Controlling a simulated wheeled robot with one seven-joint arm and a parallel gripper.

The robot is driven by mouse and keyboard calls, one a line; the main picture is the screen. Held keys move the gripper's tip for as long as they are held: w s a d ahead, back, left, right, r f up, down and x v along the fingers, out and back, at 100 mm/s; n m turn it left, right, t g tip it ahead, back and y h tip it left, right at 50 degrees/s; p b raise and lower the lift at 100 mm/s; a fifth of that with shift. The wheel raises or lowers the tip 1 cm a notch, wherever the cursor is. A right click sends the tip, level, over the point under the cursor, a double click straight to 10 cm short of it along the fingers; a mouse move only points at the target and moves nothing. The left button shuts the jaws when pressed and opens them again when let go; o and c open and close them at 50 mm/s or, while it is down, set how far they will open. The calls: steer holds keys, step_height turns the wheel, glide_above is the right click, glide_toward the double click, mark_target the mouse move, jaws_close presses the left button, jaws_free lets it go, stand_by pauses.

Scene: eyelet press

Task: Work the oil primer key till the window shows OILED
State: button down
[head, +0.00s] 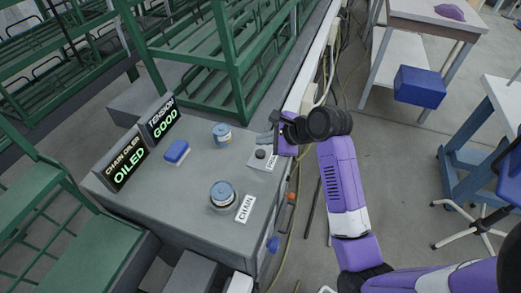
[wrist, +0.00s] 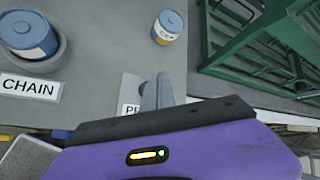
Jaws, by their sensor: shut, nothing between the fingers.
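The chain oiler window (head: 125,160) at the left of the grey bench shows OILED in green letters. The primer key (head: 260,154) is a small dark round knob on a pale plate, beside a label (head: 272,161) that is partly hidden and starts with "PR". My gripper (head: 266,139) is shut and empty; in the head view its fingers appear just behind the key. In the wrist view the shut fingers (wrist: 160,92) stand over the right edge of the plate (wrist: 131,88). The key is hidden there, and I cannot tell whether the fingers touch it.
A TENSION window (head: 162,122) shows GOOD. A blue block (head: 177,151), a small can (head: 222,134) and a larger can (head: 222,193) by the CHAIN label (head: 245,208) are on the bench. Green racks (head: 235,60) stand behind. The bench's middle is clear.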

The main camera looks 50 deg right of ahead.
mark_target(263, 153)
steer(key=shift+r, duration=1.5)
steer(key=shift+w+d+r+n, duration=0.1)
steer(key=shift+r+n, duration=0.05)
steer(key=shift+n, duration=0.15)
steer(key=w+d+r+n+t+h, duration=0.2)
steer(key=d+r+n+t+h, duration=0.1)
steer(key=d+r+n+h, duration=0.15)
steer(key=s+a+f+n+t+y+b, duration=0.1)
steer(key=s+a+f+n+b, duration=0.1)
steer(key=s+a+n, duration=0.5)
steer(key=s+a+f+n+y+b, duration=0.1)
steer(key=s+a+f+n+b, duration=0.2)
steer(key=s+a+n, duration=0.4)
steer(key=s+a+f+n+t+y+b, duration=0.1)
steer(key=s+a+f+n, duration=0.3)
steer(key=s+a, duration=0.9)
steer(key=s+n+y+b, duration=0.1)
steer(key=s+n, duration=0.2)
steer(key=s, duration=0.2)
steer(key=shift+s+a+f+t+b, duration=0.15)
steer(key=shift+s+f+t+b, duration=0.1)
steer(key=shift+s+t+b, duration=0.1)
